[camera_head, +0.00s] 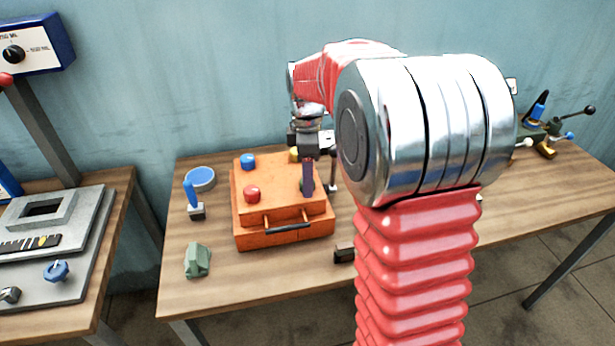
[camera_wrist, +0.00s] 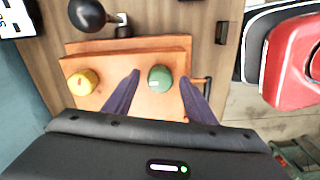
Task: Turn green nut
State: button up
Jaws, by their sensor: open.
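The green nut (camera_wrist: 160,77) is a round knob on top of the orange box (camera_wrist: 123,66). In the wrist view it lies between the two spread fingers of my gripper (camera_wrist: 162,80), with a gap on each side. In the head view my gripper (camera_head: 308,186) points down over the right part of the orange box (camera_head: 283,239), and its fingers hide most of the green nut. My gripper is open and holds nothing. I cannot tell exactly how high the fingertips are above the box.
On the same box are a blue nut (camera_head: 248,161), a red nut (camera_head: 252,194) and a yellow nut (camera_wrist: 83,82). A black ball-topped lever (camera_wrist: 88,14) stands beside the box. A blue-handled tool (camera_head: 191,194) and a green block (camera_head: 197,260) are left of it.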

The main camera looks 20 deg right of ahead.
jog(key=shift+f, duration=0.15)
jog(key=c, duration=1)
